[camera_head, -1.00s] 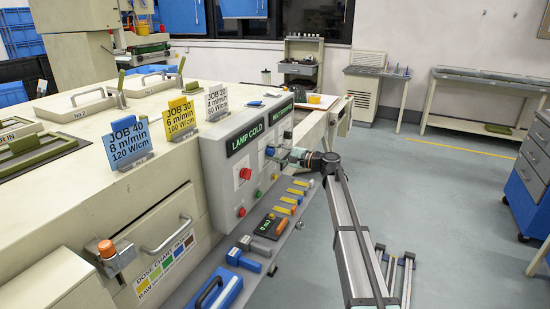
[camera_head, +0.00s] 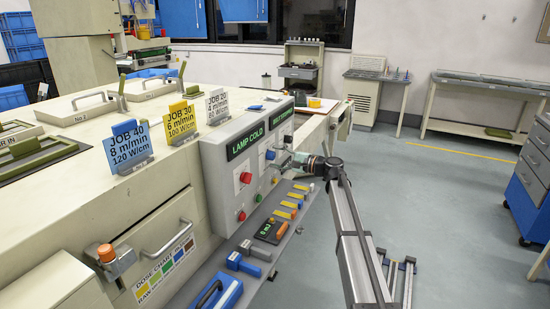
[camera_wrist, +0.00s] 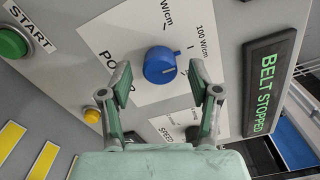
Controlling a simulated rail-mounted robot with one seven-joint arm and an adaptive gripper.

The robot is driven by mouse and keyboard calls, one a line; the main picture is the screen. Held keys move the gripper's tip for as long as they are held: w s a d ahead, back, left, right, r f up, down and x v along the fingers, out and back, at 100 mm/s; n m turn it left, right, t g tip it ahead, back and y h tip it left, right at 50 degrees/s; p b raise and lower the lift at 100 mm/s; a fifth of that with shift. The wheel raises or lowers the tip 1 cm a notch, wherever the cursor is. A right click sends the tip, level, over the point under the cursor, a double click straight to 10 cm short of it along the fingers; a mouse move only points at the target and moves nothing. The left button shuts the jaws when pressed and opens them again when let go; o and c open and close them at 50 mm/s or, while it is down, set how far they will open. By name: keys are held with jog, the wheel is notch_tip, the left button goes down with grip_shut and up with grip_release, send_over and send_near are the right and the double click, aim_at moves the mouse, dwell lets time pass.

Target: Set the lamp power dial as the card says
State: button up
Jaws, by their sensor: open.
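The blue power dial (camera_wrist: 160,65) is on a white plate on the grey panel in the wrist view. Its pointer mark faces the upper right, near a tick beside the "100 W/cm" label. My gripper (camera_wrist: 161,82) is open, with a finger on each side of the dial's near side and visible gaps. Contact does not show. My gripper also shows at the panel in the head view (camera_head: 288,162). Three cards stand on the machine: blue JOB 40, 120 W/cm (camera_head: 128,145); yellow JOB 30, 100 W/cm (camera_head: 180,120); white JOB 20, 80 W/cm (camera_head: 218,104).
A partly hidden speed plate (camera_wrist: 178,128) lies below. Signs read LAMP COLD (camera_head: 246,143) and BELT STOPPED (camera_wrist: 268,82). Several coloured items lie on the ledge.

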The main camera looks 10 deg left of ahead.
jog(key=v, duration=1.1)
dwell(0.3)
